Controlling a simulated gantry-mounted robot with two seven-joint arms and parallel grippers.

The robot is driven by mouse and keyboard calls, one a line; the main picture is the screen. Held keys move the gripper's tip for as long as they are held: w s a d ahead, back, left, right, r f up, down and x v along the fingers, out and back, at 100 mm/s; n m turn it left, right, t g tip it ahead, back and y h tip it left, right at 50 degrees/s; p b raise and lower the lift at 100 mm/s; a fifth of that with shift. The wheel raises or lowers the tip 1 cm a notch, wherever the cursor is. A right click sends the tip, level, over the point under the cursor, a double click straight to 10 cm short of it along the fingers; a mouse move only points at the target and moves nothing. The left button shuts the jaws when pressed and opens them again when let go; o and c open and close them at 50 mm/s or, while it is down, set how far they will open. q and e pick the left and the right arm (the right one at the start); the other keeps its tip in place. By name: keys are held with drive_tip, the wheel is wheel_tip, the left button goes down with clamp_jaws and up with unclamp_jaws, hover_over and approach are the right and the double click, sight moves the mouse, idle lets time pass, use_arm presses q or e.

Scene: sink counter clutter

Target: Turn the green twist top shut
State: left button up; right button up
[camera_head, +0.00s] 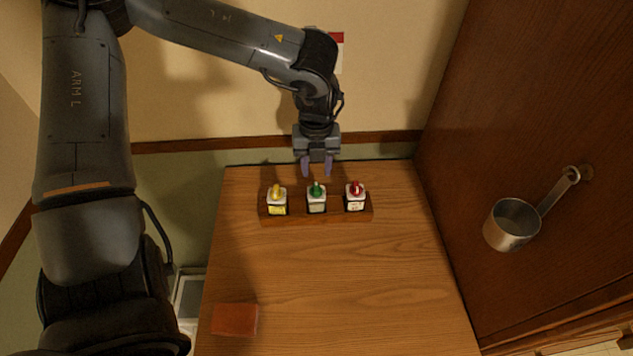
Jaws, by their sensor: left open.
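A small bottle with a green twist top (317,189) stands in the middle of a wooden rack (299,217). A bottle with a yellow top (276,192) stands to its left and one with a red top (355,188) to its right. My left gripper (317,171) points down just behind and above the green top. Its two purple-grey fingers are spread apart with nothing between them. I cannot tell whether the fingertips touch the green top; they look apart from it. How far the green top is turned is too small to tell. My right gripper is out of view.
The rack sits near the back edge of a wooden counter (340,280). A red-brown block (235,319) lies at the front left. A metal ladle or pot (512,222) hangs on the wooden panel at right. The counter's middle is clear.

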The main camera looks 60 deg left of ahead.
sight(316, 187)
use_arm(q)
drive_tip(key=shift+f, duration=3.05)
clamp_jaws()
